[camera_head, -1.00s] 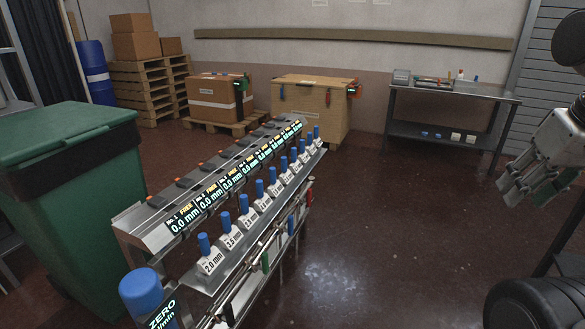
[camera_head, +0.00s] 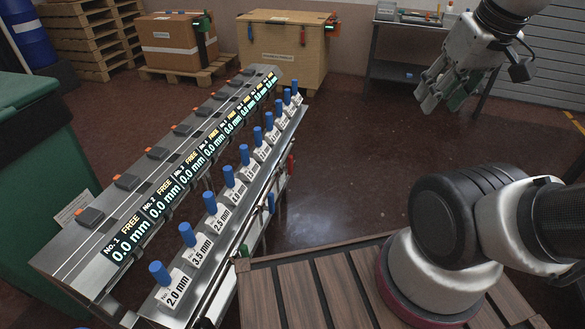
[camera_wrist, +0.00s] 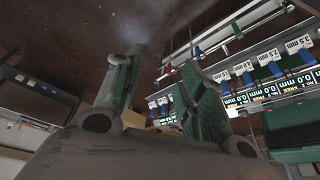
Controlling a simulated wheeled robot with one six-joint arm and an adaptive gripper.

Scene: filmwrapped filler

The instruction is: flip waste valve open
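My gripper (camera_head: 446,92) is raised over open floor to the right of the filler bench (camera_head: 75,245). In the wrist view its two fingers are spread apart with nothing between them (camera_wrist: 158,68). A pipe runs low along the bench's right side. On it hang a red handle (camera_head: 291,165), a blue handle (camera_head: 271,203) and a green handle (camera_head: 244,250), all apart from my gripper. The red handle (camera_wrist: 169,69) and a blue handle (camera_wrist: 197,52) also show in the wrist view. I cannot tell which one is the waste valve.
Blue-topped nozzles (camera_head: 228,176) and lit displays (camera_head: 160,196) line the bench top. A green bin (camera_head: 40,170) stands at the left. Boxes (camera_head: 176,42), a wooden crate (camera_head: 282,48) and a side table (camera_head: 395,72) stand behind. The floor between is clear.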

